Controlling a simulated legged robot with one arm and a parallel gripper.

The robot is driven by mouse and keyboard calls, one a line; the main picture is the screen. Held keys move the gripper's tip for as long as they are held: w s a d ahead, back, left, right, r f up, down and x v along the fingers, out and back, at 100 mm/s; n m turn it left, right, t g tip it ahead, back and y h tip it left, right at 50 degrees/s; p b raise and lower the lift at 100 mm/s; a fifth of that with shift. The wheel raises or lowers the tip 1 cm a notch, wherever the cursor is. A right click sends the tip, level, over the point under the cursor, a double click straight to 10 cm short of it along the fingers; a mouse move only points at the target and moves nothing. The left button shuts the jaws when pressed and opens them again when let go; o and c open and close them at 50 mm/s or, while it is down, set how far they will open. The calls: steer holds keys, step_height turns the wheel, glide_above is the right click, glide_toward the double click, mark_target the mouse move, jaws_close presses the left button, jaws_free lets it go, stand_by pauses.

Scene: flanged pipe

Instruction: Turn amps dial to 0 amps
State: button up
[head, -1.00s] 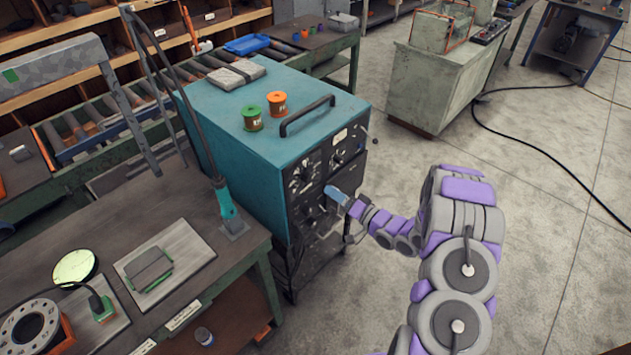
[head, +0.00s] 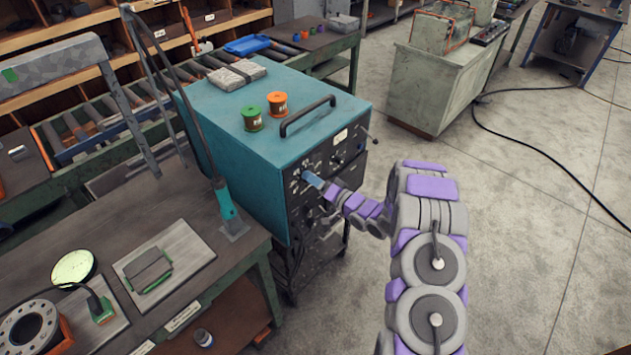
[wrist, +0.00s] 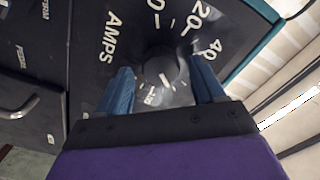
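The amps dial (wrist: 158,72) is a dark round knob on the black front panel of the teal welding machine (head: 235,95). In the wrist view, "AMPS" is printed to its left and 0, 20 and 40 run around its upper side. A short white mark shows on the knob, pointing toward the lower part of the scale. My gripper (wrist: 161,66) is open, with its blue fingers on either side of the knob. I cannot tell whether they touch it. In the head view, my gripper (head: 313,180) is at the panel's upper left and hides the dial.
A green spool (head: 252,118) and an orange spool (head: 277,104) stand on the machine, beside its black handle (head: 307,115). A workbench (head: 185,205) stands close on the left. The floor (head: 530,220) on the right is open, with a black cable (head: 555,152) across it.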

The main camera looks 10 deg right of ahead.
steer(key=c, duration=1)
steer(key=shift+n, duration=0.3)
steer(key=shift+s+a+f+n+b, duration=0.15)
steer(key=shift+n+b, duration=2.35)
steer(key=shift+n, duration=2.65)
steer(key=shift+s+a+f+n+b, duration=0.15)
steer(key=shift+n+b, duration=2.4)
steer(key=shift+n, duration=2.65)
steer(key=shift+f+n+b, duration=0.15)
steer(key=shift+n+b, duration=2.35)
steer(key=shift+n, duration=2.65)
